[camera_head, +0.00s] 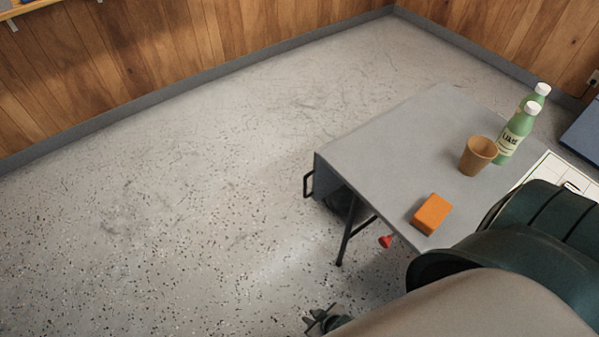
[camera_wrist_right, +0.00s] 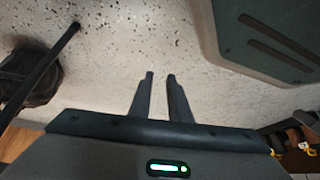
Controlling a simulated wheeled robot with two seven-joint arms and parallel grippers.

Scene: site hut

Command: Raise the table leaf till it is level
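The grey table (camera_head: 385,135) stands at the right in the head view. Its leaf (camera_head: 331,179) hangs down from the left end, with a black handle (camera_head: 308,184) on its outer face. A red knob (camera_head: 385,241) shows below the table's front edge. My right gripper (camera_head: 312,322) is low at the bottom of the head view, in front of the table and apart from the leaf. In the right wrist view its two fingers (camera_wrist_right: 160,75) are a little apart, with bare floor between them. The leaf cannot be made out there. My left gripper is not in view.
On the tabletop stand an orange block (camera_head: 430,214), a brown cup (camera_head: 478,156) and two green bottles (camera_head: 515,135). A dark table leg (camera_head: 352,241) stands under the left end. The speckled floor (camera_head: 180,200) to the left is clear up to the wooden wall (camera_head: 150,45).

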